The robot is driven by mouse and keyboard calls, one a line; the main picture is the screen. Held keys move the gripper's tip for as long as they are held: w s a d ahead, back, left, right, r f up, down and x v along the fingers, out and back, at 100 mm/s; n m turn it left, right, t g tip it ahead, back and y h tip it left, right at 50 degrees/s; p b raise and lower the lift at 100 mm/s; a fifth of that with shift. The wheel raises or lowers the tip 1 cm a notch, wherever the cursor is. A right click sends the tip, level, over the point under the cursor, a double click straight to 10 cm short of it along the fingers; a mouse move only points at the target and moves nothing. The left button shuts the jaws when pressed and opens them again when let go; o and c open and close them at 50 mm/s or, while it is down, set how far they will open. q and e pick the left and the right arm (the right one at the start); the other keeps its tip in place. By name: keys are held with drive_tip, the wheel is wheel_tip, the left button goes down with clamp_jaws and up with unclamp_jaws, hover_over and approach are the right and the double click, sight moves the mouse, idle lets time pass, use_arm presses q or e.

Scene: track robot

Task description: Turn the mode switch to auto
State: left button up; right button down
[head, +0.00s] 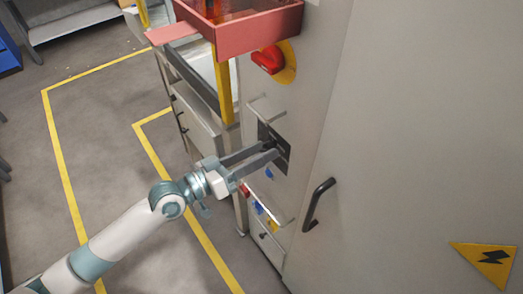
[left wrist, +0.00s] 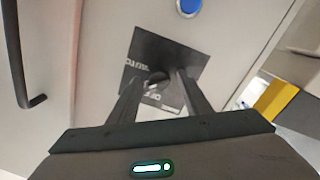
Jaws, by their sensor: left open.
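The mode switch has a dark square plate (head: 284,158) on the grey cabinet's front. In the left wrist view the plate (left wrist: 150,48) bears small white lettering, partly hidden and hard to read. A small dark knob (left wrist: 156,77) shows near the plate's middle. My left gripper (head: 268,151) is open, with its fingertips at the plate. In the left wrist view its two fingers (left wrist: 161,82) stand one on each side of the knob, with a gap visible. I cannot tell whether they touch it. My right gripper is in neither view.
A red rotary handle (head: 268,60) on a yellow disc and a red tray (head: 258,27) are above the switch. A black door handle (head: 318,204) is to its lower right. A blue button (left wrist: 188,7) shows near the plate. Open floor lies left.

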use_arm(q)
drive_tip(key=c, duration=0.9)
drive_tip(key=shift+c, duration=0.2)
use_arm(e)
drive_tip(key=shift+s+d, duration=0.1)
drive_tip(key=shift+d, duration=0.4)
use_arm(q)
drive_tip(key=shift+m, duration=0.4)
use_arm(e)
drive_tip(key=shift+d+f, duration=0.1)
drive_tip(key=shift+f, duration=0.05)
use_arm(q)
drive_tip(key=m, duration=0.2)
drive_tip(key=shift+m+b, duration=0.3)
drive_tip(key=shift+b, duration=0.1)
drive_tip(key=m, duration=0.5)
drive_tip(key=shift+r+m+y, duration=0.1)
drive_tip(key=shift+m+y, duration=0.2)
drive_tip(key=shift+y, duration=0.1)
drive_tip(key=shift+m, duration=0.3)
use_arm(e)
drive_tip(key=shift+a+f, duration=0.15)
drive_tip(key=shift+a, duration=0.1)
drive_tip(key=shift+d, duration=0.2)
